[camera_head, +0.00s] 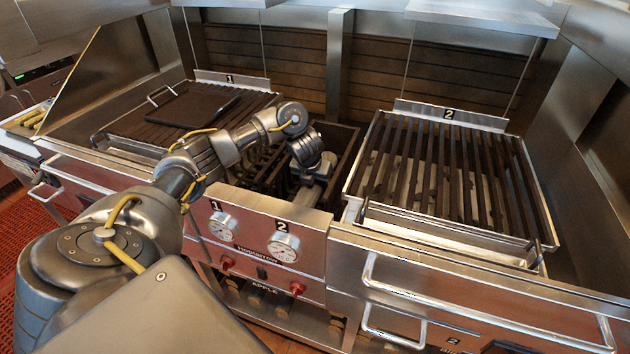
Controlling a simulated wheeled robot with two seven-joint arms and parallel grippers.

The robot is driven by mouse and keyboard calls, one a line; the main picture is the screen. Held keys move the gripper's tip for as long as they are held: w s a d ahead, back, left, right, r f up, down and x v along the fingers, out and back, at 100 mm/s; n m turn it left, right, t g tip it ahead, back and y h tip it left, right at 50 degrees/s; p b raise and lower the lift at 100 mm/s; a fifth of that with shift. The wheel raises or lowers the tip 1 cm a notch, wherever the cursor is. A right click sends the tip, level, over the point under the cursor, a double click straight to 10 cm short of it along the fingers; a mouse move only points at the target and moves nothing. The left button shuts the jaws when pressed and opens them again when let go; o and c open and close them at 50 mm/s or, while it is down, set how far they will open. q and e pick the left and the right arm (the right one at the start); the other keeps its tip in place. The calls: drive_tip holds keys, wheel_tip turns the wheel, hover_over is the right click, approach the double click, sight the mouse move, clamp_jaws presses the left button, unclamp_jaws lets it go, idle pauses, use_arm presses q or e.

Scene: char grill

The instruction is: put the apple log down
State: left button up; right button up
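My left arm comes in from the left and bends down into the dark opening between the two grills. My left gripper (309,190) is at the front edge of this opening, behind the gauge panel. Its fingertips are hidden, so I cannot see whether it is open or shut. No log shows clearly in it. Short log-like brown pieces (336,326) sit low on the shelf under the panel marked APPLE; I cannot tell which is the apple log. My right gripper is out of view.
Grill 1 (130,123) at the left carries a dark flat plate (196,106). Grill 2 (440,170) at the right has bare bars. The gauge panel (262,236) has two dials and red knobs. Drawer handles (480,308) stick out in front.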

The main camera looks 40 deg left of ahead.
use_arm(q)
drive_tip(key=o, duration=0.4)
drive_tip(key=shift+r, duration=0.3)
drive_tip(key=p+v, duration=0.5)
drive_tip(key=v, duration=0.5)
drive_tip(key=shift+d+r, duration=0.1)
drive_tip(key=shift+r, duration=0.15)
drive_tip(key=shift+s+r, duration=0.35)
drive_tip(key=shift+r, duration=0.15)
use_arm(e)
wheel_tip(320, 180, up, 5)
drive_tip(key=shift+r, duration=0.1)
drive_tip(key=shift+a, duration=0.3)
use_arm(q)
drive_tip(key=shift+r, duration=0.1)
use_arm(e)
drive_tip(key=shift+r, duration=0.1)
